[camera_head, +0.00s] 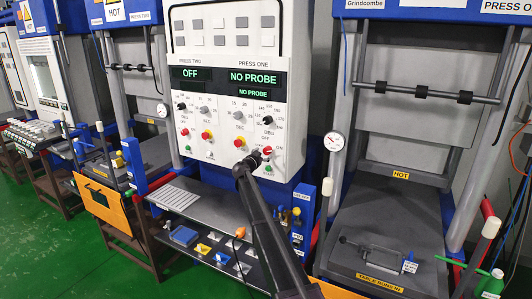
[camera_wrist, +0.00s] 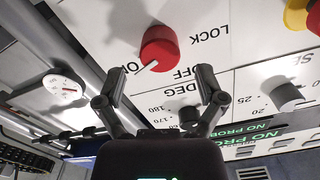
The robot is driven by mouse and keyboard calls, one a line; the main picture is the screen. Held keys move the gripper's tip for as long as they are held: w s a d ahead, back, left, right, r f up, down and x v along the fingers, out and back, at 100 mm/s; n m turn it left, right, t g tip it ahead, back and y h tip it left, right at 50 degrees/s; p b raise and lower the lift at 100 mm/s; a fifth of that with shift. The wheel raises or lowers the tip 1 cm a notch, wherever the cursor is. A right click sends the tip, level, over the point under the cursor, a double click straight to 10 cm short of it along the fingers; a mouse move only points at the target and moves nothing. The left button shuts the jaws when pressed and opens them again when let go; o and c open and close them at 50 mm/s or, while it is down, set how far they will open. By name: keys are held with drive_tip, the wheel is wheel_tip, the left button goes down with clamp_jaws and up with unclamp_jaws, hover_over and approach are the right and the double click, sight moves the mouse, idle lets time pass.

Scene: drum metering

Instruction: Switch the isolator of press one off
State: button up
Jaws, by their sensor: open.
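The red isolator knob of press one (camera_head: 267,150) is on the right half of the control panel, under the PRESS ONE displays. In the wrist view the red knob (camera_wrist: 160,46) appears upside down with its labels LOCK, OFF and a partly hidden one starting with O, likely ON. Its white pointer is toward that partly hidden label, away from OFF and LOCK. My gripper (camera_wrist: 156,80) is open and empty, its two fingers spread below the knob in the picture, not gripping it. In the head view my gripper (camera_head: 246,164) is close to the knob and partly covers the panel there.
The control panel (camera_head: 222,120) also carries grey dials, yellow-and-red buttons (camera_head: 239,142) and a green button (camera_head: 268,169) close by. A gauge (camera_head: 334,141) is on the right. A shelf (camera_head: 215,225) with small items lies below. Press one (camera_head: 395,210) stands right.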

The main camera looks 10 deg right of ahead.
sight(266, 151)
drive_tip(key=shift+x, duration=1.7)
drive_tip(key=c, duration=1.1)
